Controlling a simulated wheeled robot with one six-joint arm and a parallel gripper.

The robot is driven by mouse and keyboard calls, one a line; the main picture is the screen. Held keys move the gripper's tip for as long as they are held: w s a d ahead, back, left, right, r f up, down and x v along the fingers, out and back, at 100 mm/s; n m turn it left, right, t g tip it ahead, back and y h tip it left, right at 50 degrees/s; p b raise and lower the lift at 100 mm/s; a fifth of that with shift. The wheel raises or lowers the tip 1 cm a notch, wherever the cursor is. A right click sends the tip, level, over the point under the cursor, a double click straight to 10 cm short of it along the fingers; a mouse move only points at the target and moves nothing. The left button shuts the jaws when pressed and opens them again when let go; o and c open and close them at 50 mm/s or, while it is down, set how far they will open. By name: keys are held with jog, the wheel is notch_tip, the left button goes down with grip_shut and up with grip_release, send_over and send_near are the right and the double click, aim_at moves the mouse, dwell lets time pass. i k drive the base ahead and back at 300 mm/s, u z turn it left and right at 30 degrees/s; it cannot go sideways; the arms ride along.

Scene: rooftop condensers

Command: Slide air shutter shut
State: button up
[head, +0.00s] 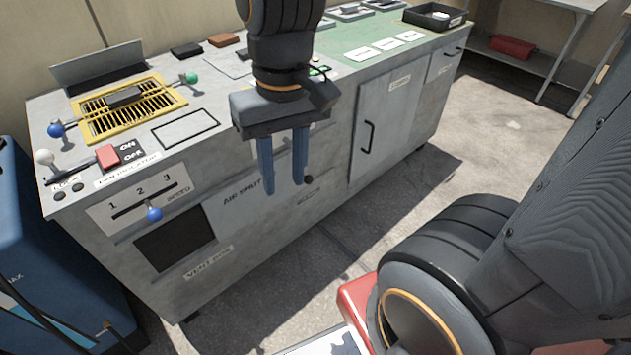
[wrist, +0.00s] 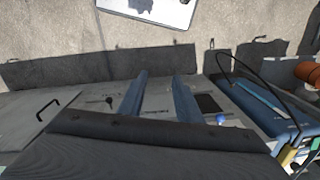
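The air shutter (head: 237,212) is a flat grey plate low on the cabinet front, under a partly hidden "AIR SHUT…" label (head: 241,193). A dark square opening (head: 175,239) shows to its left, above a "VENT" label; it also shows in the wrist view (wrist: 208,104). My gripper (head: 283,185) hangs in front of the cabinet, its two blue fingers apart with nothing between them. In the wrist view the fingers (wrist: 160,74) point toward the cabinet front. A small dark knob (head: 308,180) shows just beside the right fingertip. Contact cannot be told.
A blue-knobbed slider (head: 153,213) marked 1 2 3 sits above the opening. The cabinet top holds a yellow grille (head: 130,108), a red switch (head: 107,156) and other items. A handled door (head: 385,125) is to the right.

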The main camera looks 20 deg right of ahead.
aim_at(231, 208)
jog(key=z, duration=2.1)
jog(key=k, duration=1.2)
jog(key=u, duration=1.95)
jog(key=i, duration=0.5)
